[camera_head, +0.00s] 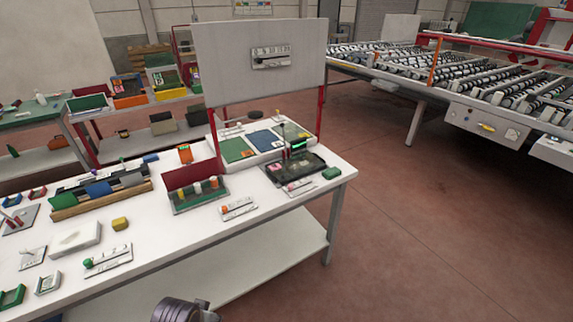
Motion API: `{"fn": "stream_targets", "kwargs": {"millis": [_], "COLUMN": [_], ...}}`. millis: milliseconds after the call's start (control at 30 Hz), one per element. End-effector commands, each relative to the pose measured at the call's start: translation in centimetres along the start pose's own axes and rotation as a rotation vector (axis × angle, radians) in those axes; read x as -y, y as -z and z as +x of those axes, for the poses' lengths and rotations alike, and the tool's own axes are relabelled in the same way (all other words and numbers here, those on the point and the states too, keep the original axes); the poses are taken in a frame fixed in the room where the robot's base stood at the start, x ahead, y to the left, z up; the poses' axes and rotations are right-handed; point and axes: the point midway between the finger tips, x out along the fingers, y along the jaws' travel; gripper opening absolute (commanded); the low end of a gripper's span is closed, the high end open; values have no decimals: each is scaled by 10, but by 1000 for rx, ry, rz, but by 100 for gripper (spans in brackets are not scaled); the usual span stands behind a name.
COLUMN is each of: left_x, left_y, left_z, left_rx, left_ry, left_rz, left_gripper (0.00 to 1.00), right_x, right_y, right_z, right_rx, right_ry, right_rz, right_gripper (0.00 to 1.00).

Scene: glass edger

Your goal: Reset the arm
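A dark grey rounded part of one of my arms shows at the bottom edge of the head view, left of the middle, in front of the white workbench (290,205). I cannot tell which arm it belongs to. Neither gripper's fingers are in view, so I cannot see whether they are open or shut.
The bench holds a green-knobbed block (108,261), a yellow block (120,223), a red-backed holder (197,186) and a dark tray (297,170). A grey upright panel (225,55) stands at its back. A roller conveyor (480,85) stands at right. Open floor lies right of the bench.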

Motion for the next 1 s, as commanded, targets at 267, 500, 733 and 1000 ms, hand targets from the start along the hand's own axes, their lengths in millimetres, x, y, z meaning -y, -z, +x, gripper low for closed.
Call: {"fn": "stream_targets", "kwargs": {"millis": [267, 500, 733, 1000], "left_x": [-3, -6, -8, -11], "left_y": [-17, -40, -68, -109], "left_z": [70, 127, 178, 232], "left_rx": [26, 45, 65, 87], "left_ry": [-4, -8, -10, -13], "left_rz": [3, 7, 10, 14], "left_gripper": [30, 30, 30, 30], "right_x": [1, 1, 0, -2], "right_y": [0, 0, 0, 0], "right_z": [0, 0, 0, 0], "right_rx": [0, 0, 0, 0], "right_ry": [1, 1, 0, -2], "right_rz": [0, 1, 0, -1], "right_gripper": [0, 0, 0, 0]}}
